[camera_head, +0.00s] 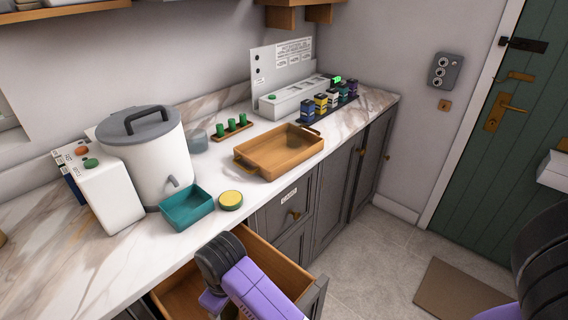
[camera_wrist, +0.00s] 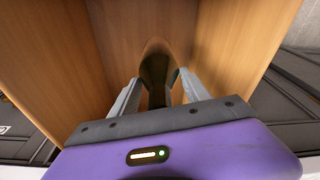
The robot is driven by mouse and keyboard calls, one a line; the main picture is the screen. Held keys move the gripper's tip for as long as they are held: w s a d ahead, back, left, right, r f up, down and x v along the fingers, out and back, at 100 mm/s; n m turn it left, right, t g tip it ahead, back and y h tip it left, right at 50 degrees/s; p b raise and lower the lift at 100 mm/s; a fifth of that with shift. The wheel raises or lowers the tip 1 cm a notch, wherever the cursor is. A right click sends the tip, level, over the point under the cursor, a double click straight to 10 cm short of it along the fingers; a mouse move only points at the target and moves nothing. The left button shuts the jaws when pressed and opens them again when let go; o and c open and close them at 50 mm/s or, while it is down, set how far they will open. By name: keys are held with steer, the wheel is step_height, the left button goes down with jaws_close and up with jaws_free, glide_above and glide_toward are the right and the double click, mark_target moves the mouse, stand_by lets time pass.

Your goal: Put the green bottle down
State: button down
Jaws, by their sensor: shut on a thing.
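My gripper (camera_wrist: 157,84) is shut on a dark olive bottle (camera_wrist: 156,66), seen between its two grey fingers in the wrist view. The bottle is inside or just above the open wooden drawer (camera_head: 267,256), whose plain walls rise on both sides in the wrist view. I cannot tell whether the bottle touches the drawer's bottom. In the head view my purple arm covers much of the drawer, and the bottle is hidden.
On the marble counter are a teal bin (camera_head: 187,211), a yellow-topped round tin (camera_head: 231,200), a wooden tray (camera_head: 258,169) and a white lidded urn (camera_head: 160,160). Several small green items stand on a wooden rack (camera_head: 240,133). The drawer front (camera_head: 314,300) stands out from the cabinet.

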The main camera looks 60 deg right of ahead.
steer(key=shift+w+a+r, duration=0.1)
steer(key=shift+w+r, duration=0.15)
steer(key=shift+w, duration=0.05)
